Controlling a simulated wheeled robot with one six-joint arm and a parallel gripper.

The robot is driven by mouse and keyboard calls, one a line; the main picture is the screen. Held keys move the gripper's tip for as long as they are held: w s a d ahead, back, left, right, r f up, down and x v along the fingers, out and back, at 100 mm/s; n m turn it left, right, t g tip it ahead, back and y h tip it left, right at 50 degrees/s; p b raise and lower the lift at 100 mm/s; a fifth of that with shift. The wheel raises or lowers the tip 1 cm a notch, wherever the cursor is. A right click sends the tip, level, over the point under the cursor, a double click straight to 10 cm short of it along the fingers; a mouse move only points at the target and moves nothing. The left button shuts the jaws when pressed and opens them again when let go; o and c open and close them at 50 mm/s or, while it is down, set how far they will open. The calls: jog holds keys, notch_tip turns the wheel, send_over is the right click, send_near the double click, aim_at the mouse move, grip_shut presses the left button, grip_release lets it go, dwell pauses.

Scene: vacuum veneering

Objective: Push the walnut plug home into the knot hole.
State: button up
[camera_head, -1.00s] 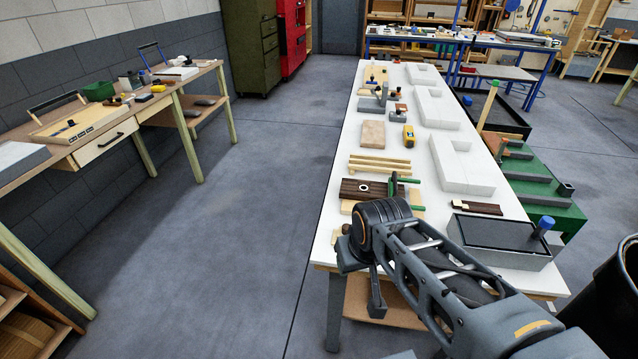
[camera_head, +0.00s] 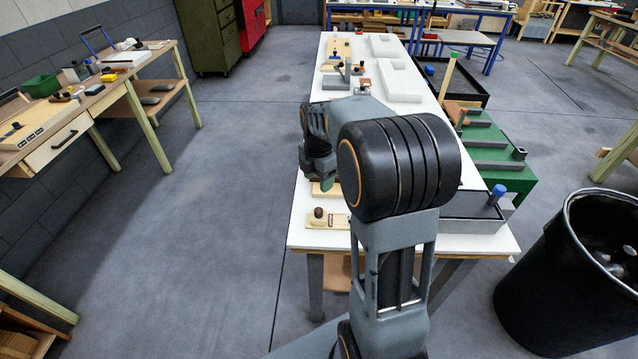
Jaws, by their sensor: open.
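My gripper (camera_head: 326,178) hangs down over the left side of the white table, beyond my raised elbow. It is open. Its fingertips are small and dark here, and I cannot tell whether anything is between them. The dark walnut panel with the knot hole is not visible now; my arm covers that part of the table. A pale wooden block (camera_head: 334,221) lies near the front left corner of the table. A dark brown rounded piece (camera_head: 319,212) stands on it; I cannot tell whether this is the walnut plug.
The white table (camera_head: 304,237) extends away from me, with white blocks (camera_head: 403,84) on its right side. A grey tray (camera_head: 474,225) with a blue-topped tool (camera_head: 496,193) sits at the front right. A black bin (camera_head: 560,275) stands at the right. Floor left of the table is clear.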

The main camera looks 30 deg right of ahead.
aim_at(319, 210)
notch_tip(319, 210, down, 14)
jog(key=shift+r+p, duration=0.15)
jog(key=shift+p, duration=0.3)
jog(key=shift+c, duration=0.3)
grip_shut()
dwell(0.6)
jog(key=shift+r, duration=0.2)
jog(key=shift+r+p, duration=1.3)
jog(key=shift+r, duration=0.45)
jog(key=shift+d, duration=0.1)
